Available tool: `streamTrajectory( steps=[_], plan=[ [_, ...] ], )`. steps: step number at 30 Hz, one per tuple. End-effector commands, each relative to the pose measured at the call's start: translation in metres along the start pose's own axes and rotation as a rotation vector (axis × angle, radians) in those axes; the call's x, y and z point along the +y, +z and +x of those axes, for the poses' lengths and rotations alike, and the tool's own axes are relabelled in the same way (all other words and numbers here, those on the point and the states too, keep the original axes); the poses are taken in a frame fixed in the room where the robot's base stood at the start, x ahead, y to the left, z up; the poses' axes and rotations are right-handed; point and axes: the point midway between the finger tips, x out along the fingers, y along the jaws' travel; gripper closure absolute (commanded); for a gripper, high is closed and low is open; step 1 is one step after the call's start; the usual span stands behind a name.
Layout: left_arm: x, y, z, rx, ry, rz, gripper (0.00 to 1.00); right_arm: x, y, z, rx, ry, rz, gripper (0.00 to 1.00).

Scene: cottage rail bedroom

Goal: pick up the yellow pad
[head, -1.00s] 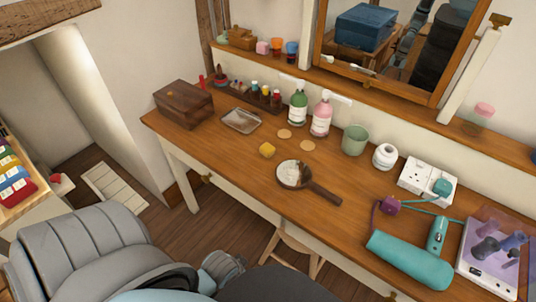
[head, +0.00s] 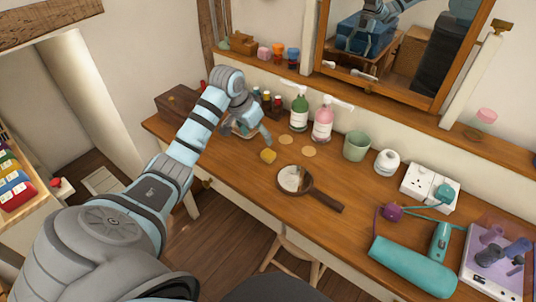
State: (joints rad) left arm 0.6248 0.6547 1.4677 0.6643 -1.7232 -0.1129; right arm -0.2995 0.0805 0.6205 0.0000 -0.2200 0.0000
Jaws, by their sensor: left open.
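The yellow pad (head: 268,155) is a small square-looking block lying on the wooden dressing table (head: 350,225). It is left of the round hand mirror (head: 291,179) and in front of two tan discs. My left gripper (head: 254,138) is over the table just behind and left of the pad. Its fingers are spread and nothing shows between them. One fingertip looks close to the pad, but a small gap shows in the picture. My right gripper is out of view.
A green bottle (head: 299,108), a pink bottle (head: 322,120) and a green cup (head: 356,146) stand behind the pad. A white jar (head: 387,162), a socket block (head: 430,186) and a teal hair dryer (head: 414,266) are to the right.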

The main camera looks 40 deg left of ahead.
Motion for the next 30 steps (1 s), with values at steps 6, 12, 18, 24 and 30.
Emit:
streamTrajectory(
  steps=[6, 12, 18, 24, 30],
  plan=[
    [0.002, 0.002, 0.061, -0.002, 0.006, -0.001, 0.38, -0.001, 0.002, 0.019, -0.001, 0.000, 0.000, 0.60],
    [-0.001, 0.001, 0.090, 0.000, 0.002, -0.001, 0.38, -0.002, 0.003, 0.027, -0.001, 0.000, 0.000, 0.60],
    [-0.007, 0.002, 0.129, 0.000, 0.003, 0.000, 0.38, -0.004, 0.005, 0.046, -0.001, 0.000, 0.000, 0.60],
    [-0.007, 0.000, 0.137, 0.001, 0.001, 0.002, 0.38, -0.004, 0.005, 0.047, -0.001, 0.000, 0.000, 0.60],
    [-0.007, 0.000, 0.136, 0.001, 0.001, 0.002, 0.56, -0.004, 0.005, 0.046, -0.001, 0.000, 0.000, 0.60]
  ],
)
